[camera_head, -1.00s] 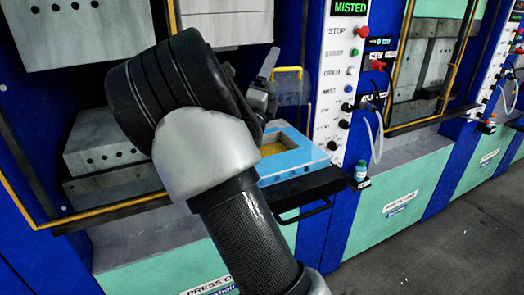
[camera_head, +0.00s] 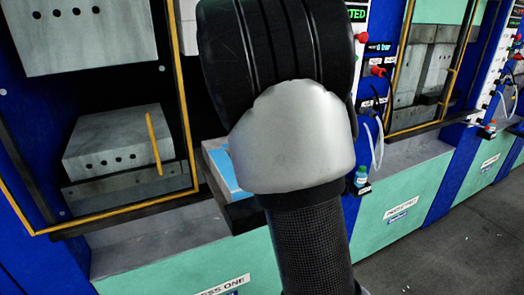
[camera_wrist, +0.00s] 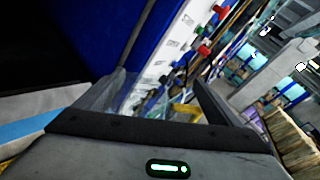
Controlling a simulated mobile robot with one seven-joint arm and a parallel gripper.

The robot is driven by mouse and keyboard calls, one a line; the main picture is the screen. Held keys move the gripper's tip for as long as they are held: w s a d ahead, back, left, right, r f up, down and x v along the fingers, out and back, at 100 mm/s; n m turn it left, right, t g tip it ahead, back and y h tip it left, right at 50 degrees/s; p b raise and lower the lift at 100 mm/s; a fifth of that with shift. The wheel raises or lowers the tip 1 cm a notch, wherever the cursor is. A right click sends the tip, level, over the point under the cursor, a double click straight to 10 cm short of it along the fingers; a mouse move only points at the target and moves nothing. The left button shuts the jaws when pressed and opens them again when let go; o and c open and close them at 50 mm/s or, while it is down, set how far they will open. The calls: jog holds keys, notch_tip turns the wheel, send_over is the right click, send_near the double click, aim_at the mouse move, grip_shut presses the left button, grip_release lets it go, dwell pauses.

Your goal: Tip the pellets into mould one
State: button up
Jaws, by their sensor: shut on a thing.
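Press one stands open at the left of the head view. Its lower mould block (camera_head: 118,143), grey with a row of holes, lies below the raised upper block (camera_head: 80,35). My gripper (camera_wrist: 160,98) is hidden behind my arm in the head view. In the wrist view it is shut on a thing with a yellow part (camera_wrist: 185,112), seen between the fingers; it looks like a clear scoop. Its contents cannot be seen. The blue tray (camera_head: 222,165) is mostly covered by my arm, and its edge shows in the wrist view (camera_wrist: 40,128). Its pellets are hidden in the head view.
A dark shelf (camera_head: 240,212) juts out under the tray. A small bottle (camera_head: 361,176) stands on a ledge to the right. Another press stands further right.

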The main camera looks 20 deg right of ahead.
jog(key=d, duration=0.1)
jog(key=d+m+y, duration=0.1)
jog(key=s+d+f+m+y, duration=0.1)
jog(key=shift+s, duration=0.1)
jog(key=shift+s+d+f+m+g+y+b, duration=0.2)
jog(key=shift+d+f+m+g+y+b, duration=0.1)
jog(key=shift+d+f+m+y, duration=0.5)
